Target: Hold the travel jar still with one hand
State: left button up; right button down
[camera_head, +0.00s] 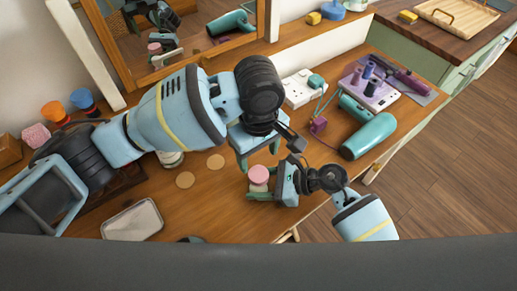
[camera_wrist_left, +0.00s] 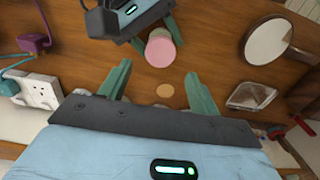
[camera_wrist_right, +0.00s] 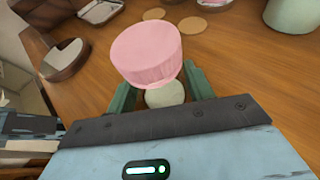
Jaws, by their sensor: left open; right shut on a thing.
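The travel jar (camera_head: 258,175) has a pink lid and a pale body and stands on the wooden dresser top. My right gripper (camera_head: 262,188) is shut around its body, below the lid. The right wrist view shows the pink lid (camera_wrist_right: 147,53) large, with the pale body (camera_wrist_right: 165,95) between the fingers. My left gripper (camera_head: 250,150) is open and empty above the dresser, just behind the jar. In the left wrist view the jar (camera_wrist_left: 160,47) lies beyond and between the open left fingers (camera_wrist_left: 155,92), apart from them.
Cork discs (camera_head: 185,180) lie left of the jar. A rectangular tray (camera_head: 133,220) is at the front left. A teal hair dryer (camera_head: 368,135), a white power strip (camera_head: 298,88) and a lilac organizer (camera_head: 370,92) occupy the right side. A mirror (camera_head: 190,40) stands behind.

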aim_at(258, 173)
pick_arm(q)
jog(key=shift+f, duration=3.5)
jog(key=shift+c, duration=0.2)
